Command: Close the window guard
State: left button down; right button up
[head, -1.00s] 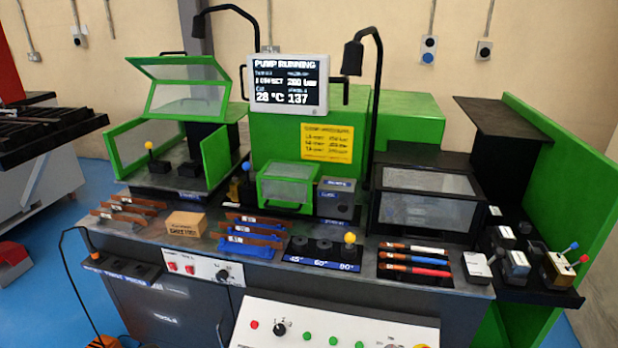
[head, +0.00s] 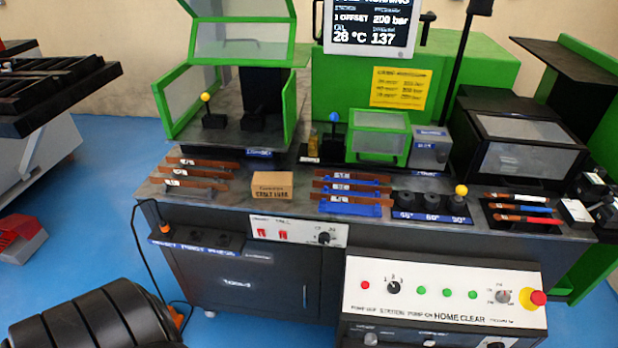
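A green-framed clear window panel (head: 242,38) is swung up at the top of the left green enclosure (head: 289,112), so the front of that enclosure is open. A yellow-knobbed lever (head: 206,97) and a black block stand inside it. A smaller green-framed clear guard (head: 379,134) stands in the middle and looks down over its station. A black-framed window (head: 524,146) on the right machine also looks down. Which of these the task calls the window guard is not labelled legibly. Neither gripper shows in the head view.
Copper bars (head: 195,180), a cardboard box (head: 272,186), blue-held bars (head: 350,208) and a yellow-knobbed die row (head: 461,190) line the bench front. A control panel (head: 443,295) with a red stop button juts out below.

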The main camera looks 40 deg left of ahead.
aim_at(292, 19)
jog(key=k+j, duration=0.15)
jog(key=j, duration=0.25)
jog(key=k+j, duration=0.15)
jog(key=j, duration=0.25)
jog(key=k+j, duration=0.1)
jog(key=j, duration=0.3)
jog(key=k+j, duration=0.15)
jog(key=j, duration=0.25)
jog(key=k+j, duration=0.15)
jog(key=j, duration=0.25)
jog(key=k+j, duration=0.15)
jog(key=j, duration=0.2)
jog(key=k+j+u, duration=0.1)
jog(key=j, duration=0.3)
